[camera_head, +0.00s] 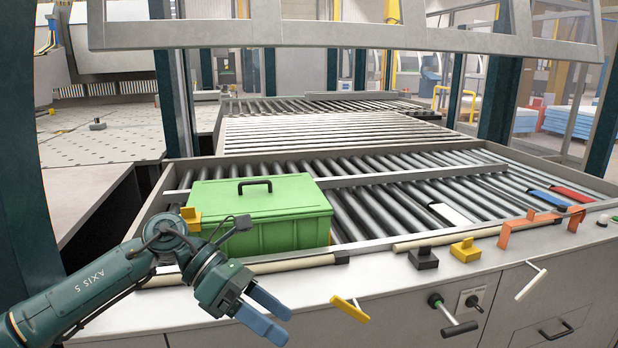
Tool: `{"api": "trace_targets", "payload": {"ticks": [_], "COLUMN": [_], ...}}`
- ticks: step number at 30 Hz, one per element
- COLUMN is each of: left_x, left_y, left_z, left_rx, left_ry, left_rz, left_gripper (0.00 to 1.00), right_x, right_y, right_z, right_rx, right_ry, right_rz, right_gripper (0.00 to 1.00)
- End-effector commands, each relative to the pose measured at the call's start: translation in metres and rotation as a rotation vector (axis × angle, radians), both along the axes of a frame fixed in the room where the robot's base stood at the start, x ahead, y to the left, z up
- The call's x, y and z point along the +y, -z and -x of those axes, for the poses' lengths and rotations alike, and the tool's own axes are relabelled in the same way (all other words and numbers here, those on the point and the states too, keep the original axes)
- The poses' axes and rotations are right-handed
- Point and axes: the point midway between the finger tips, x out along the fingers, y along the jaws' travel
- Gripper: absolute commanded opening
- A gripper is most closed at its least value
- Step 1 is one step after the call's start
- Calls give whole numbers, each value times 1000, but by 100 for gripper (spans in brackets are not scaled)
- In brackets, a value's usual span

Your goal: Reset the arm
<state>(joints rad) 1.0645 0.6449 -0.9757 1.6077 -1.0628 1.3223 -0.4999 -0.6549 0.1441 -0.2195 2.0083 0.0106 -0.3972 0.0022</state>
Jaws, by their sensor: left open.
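My left gripper (286,327) has two blue fingers pointing to the lower right. They are parted with nothing between them, in front of the white cabinet face. My right arm and gripper are not in view.
A green lidded box (290,195) with a black handle stands on the roller conveyor (375,200), just behind my left wrist. Yellow and black blocks and levers (465,250) stick out along the cabinet's front edge (390,285). A framed panel (350,35) hangs above.

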Motion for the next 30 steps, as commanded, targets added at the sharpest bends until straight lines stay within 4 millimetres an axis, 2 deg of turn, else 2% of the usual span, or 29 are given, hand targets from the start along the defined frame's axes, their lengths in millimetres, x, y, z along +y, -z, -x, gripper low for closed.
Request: {"api": "trace_targets", "payload": {"ticks": [1,3,6,8,11,14,17,20,23,24,27,28,30], "left_x": [-21,-44,-63,-67,-63,-47,-23,7,37,49,71,76,86], "left_y": [6,4,-1,-1,6,27,65,116,178,202,252,264,287], "left_z": [12,20,25,23,14,2,-5,-1,21,35,73,84,109], "left_rx": [98,240,464,610,865,1136,1413,1694,1972,2074,2289,-2261,-2159], "left_ry": [-35,-108,-235,-324,-491,-680,-890,-1117,-1365,-1466,-1683,1678,1639], "left_rz": [115,275,486,602,779,933,1062,1167,1247,1269,1304,-1263,-1164], "left_gripper": [79,79,79,79,79,79,79,79,79,79,79,79,79], "right_x": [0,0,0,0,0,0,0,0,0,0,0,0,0], "right_y": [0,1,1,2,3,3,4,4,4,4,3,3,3], "right_z": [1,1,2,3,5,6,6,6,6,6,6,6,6], "right_rx": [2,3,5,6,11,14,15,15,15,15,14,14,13], "right_ry": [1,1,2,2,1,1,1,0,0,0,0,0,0], "right_rz": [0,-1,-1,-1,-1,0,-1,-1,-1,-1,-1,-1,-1], "right_gripper": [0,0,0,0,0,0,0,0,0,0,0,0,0]}}
